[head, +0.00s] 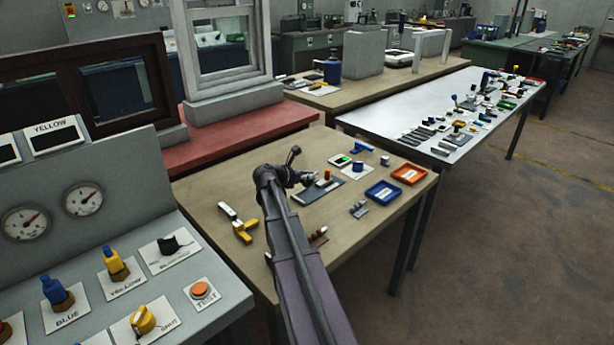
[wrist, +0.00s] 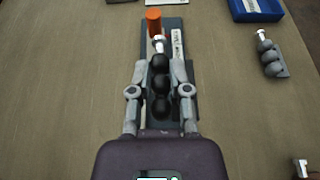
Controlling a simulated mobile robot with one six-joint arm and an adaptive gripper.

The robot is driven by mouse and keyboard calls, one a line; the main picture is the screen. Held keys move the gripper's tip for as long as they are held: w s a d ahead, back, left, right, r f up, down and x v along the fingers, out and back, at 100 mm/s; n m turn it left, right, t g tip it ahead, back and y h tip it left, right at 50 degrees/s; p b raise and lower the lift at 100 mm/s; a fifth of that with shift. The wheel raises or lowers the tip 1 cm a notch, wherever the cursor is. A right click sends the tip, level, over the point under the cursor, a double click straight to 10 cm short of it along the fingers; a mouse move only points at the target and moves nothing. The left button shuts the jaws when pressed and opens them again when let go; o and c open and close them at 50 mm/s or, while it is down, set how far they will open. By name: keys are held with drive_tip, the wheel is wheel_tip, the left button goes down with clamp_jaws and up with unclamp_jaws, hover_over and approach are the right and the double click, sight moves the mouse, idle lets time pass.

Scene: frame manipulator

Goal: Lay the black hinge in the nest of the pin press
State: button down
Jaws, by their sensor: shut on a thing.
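My gripper (head: 308,181) is at the pin press on the wooden bench. In the wrist view my gripper (wrist: 160,78) is shut on the black hinge (wrist: 160,84), with one finger on each side of its row of round black knuckles. The hinge lies lengthwise over the dark base plate of the pin press (wrist: 176,28), in line with its silver pin (wrist: 159,44) and orange knob (wrist: 153,20). I cannot tell whether the hinge touches the nest or hangs just above it. In the head view, my arm hides the hinge; the press's orange knob (head: 327,174) shows.
A grey hinge (wrist: 272,60) lies to the right of the press, and a reddish-brown one (head: 318,237) lies nearer the front edge. A blue tray (head: 383,192) and an orange tray (head: 409,174) stand farther right. A yellow-handled tool (head: 238,224) lies left of my arm.

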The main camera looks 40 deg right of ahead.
sight(307, 195)
drive_tip(key=shift+f+b, duration=2.3)
drive_tip(key=shift+f, duration=0.25)
drive_tip(key=c, duration=0.5)
unclamp_jaws()
